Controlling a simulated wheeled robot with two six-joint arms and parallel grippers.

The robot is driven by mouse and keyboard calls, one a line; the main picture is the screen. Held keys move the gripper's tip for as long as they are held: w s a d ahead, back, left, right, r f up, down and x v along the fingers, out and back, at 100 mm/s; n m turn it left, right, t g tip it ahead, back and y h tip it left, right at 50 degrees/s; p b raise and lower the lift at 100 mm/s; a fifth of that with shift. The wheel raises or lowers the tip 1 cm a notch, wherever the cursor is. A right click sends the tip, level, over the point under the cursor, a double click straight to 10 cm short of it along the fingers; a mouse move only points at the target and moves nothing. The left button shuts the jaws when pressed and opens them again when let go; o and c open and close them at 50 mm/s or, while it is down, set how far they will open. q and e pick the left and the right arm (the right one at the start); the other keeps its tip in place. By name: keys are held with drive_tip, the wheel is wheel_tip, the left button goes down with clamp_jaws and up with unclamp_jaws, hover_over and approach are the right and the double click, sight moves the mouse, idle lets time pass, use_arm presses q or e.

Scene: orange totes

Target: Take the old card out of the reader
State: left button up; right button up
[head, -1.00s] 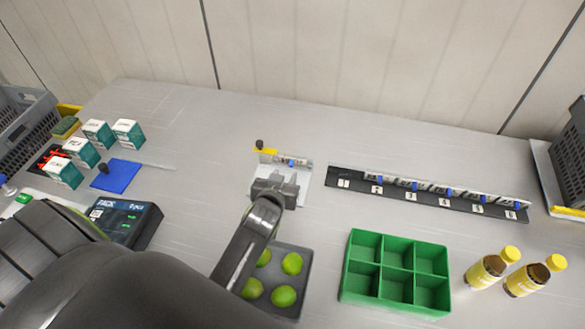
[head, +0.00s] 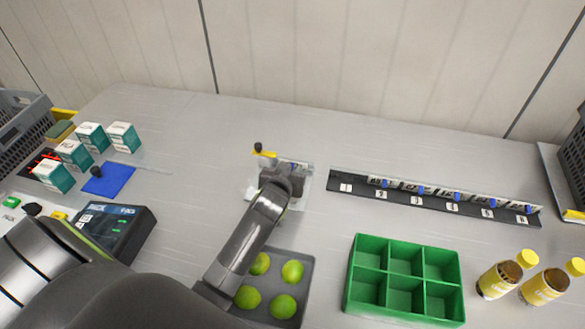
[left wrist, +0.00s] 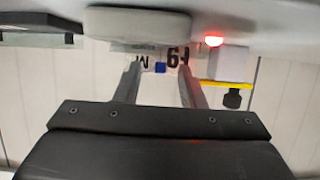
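The card reader (head: 303,196) is a pale unit at the table's middle, with a yellow arm and a dark knob on its left. A card (left wrist: 178,58) with a blue tab and upside-down dark print shows in the left wrist view, partly hidden by a rounded pale part. A red light (left wrist: 213,41) glows beside it. My left gripper (head: 284,172) is over the reader and hides much of it. In the left wrist view its fingers (left wrist: 160,72) are apart, with the blue tab between their tips; contact cannot be told. My right gripper is out of view.
A black numbered rack (head: 345,188) holds several blue-tabbed cards to the right; its slot 1 looks empty. A grey tray of green fruit (head: 306,262) lies below my left arm. A green divided box (head: 403,240) and two bottles (head: 500,277) stand at the front right.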

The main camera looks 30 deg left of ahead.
use_arm(q)
clamp_jaws()
